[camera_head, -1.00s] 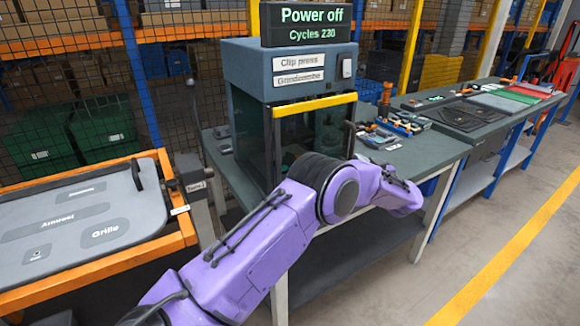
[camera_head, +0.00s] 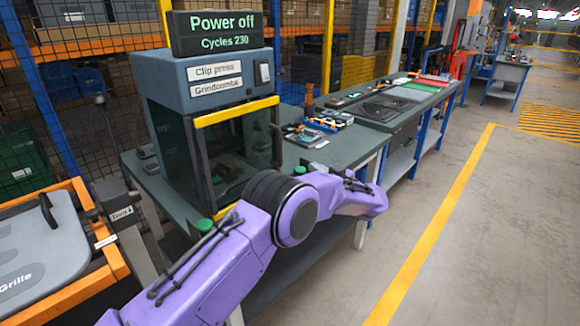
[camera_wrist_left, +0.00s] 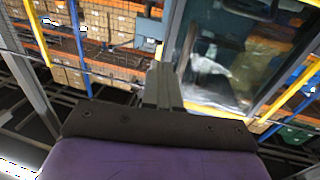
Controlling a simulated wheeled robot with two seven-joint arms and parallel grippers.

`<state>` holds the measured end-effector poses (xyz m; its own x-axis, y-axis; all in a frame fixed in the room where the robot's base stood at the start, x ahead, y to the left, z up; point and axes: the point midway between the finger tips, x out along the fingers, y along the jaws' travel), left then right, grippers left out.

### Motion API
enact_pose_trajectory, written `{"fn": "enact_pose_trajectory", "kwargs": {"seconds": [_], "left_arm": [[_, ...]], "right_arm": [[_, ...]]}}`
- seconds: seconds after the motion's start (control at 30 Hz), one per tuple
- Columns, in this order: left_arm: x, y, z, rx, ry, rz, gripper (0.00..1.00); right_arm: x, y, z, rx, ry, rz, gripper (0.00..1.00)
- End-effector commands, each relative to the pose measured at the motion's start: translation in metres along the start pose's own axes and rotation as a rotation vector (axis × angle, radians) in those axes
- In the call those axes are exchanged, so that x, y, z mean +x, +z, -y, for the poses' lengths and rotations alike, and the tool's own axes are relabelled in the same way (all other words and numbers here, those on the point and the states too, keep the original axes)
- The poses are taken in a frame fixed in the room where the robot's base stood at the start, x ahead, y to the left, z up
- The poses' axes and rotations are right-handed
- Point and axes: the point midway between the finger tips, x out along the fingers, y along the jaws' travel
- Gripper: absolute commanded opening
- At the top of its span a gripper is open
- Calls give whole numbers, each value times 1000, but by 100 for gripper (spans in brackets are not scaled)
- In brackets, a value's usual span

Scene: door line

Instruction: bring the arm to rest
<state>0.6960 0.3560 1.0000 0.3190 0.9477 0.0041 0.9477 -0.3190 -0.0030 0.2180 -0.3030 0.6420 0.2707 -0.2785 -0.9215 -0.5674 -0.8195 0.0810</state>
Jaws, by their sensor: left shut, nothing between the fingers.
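My left arm (camera_head: 290,212), purple with dark joints, reaches from the bottom left across the front of the clip press. Its bent far end is in front of the bench, right of the press. My left gripper (camera_wrist_left: 162,78) shows in the left wrist view with its grey fingers together and nothing between them. In the head view its fingers are hard to make out. The clip press (camera_head: 215,120) stands on the bench under a sign (camera_head: 213,33) reading "Power off, Cycles 230". My right gripper is out of view.
The grey bench (camera_head: 320,153) holds small tools and dark trays right of the press. An orange-framed panel (camera_head: 35,250) marked "Grille" is at the left. Mesh fencing and shelves stand behind. The floor (camera_head: 480,220) at the right is open, with a yellow line.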

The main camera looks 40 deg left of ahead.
Motion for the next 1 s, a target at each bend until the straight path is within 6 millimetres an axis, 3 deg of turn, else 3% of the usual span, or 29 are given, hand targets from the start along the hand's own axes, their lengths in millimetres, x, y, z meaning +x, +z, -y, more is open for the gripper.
{"fn": "enact_pose_trajectory", "kwargs": {"seconds": [0.1, 0.23, 0.5, 0.67, 0.77, 0.87, 1.0], "left_arm": [[-25, 3, -10, -3, 2, -1, 0], [-40, 1, -16, -2, 0, 0, 0], [-45, 0, -18, -10, 0, 1, 0], [-46, 0, -27, -177, 62, -19, 0], [-52, 30, -32, -245, 210, -42, 0], [-60, 91, -20, -239, 382, 2, 0], [-76, 183, 24, -166, 557, 165, 0]], "right_arm": [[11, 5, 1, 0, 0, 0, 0], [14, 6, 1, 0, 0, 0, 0], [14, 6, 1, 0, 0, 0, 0], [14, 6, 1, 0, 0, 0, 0], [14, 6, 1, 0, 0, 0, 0], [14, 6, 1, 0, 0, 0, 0], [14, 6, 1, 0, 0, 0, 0]]}}
